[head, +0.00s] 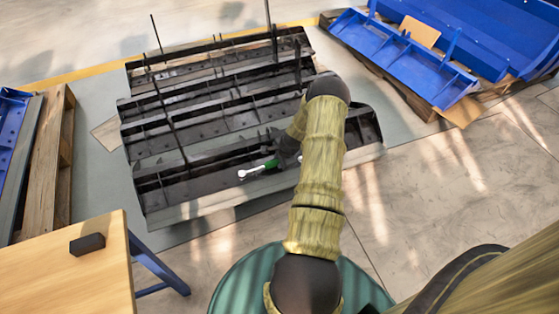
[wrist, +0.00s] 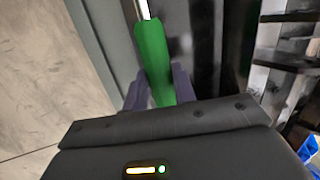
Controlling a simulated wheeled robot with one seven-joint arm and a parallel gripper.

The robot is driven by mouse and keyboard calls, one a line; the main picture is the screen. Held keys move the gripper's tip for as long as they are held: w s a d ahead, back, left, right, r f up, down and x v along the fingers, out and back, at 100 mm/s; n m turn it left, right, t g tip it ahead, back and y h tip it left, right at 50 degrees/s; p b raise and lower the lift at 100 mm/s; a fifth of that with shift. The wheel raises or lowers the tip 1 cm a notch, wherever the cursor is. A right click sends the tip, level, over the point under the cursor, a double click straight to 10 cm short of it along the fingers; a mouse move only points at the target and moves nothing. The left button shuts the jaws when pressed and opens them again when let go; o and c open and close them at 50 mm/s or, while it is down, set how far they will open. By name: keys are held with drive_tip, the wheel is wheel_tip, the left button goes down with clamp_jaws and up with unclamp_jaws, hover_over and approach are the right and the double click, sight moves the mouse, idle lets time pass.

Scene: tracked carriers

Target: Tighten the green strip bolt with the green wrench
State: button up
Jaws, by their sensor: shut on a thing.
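The green wrench (head: 262,167) is in my gripper (head: 283,160), in the head view over the near part of the black ribbed frame. Its silver head points left in that view, above the frame's near channel. In the wrist view the green handle (wrist: 153,58) runs up from between the two fingers of my gripper (wrist: 160,90), and the metal shaft leaves the top edge. The gripper is shut on the handle. I cannot make out the green strip bolt in either view, nor whether the wrench head touches anything.
The black ribbed frame (head: 185,212) lies on the floor with thin upright rods at its back. A wooden table (head: 60,270) with a small black block (head: 87,244) stands at the lower left. Blue metal parts (head: 420,65) lie at the upper right. The floor at right is clear.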

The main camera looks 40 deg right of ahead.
drive_tip(key=shift+s, duration=0.1)
clamp_jaws()
drive_tip(key=shift+s+a+f+m+p, duration=0.25)
drive_tip(key=shift+s+m+p, duration=0.15)
drive_tip(key=shift+s+m, duration=0.2)
drive_tip(key=shift+s+a+f+m+p, duration=0.2)
drive_tip(key=shift+s+a+m+p, duration=0.1)
drive_tip(key=shift+s+m, duration=0.35)
drive_tip(key=shift+s, duration=0.1)
drive_tip(key=shift+s+a+f+m, duration=0.25)
drive_tip(key=shift+s+a+m, duration=0.2)
drive_tip(key=shift+s, duration=0.1)
drive_tip(key=shift+p, duration=0.3)
drive_tip(key=shift+s+a+f+m+t, duration=0.3)
drive_tip(key=shift+s+a+m, duration=0.1)
drive_tip(key=shift+s+m, duration=0.2)
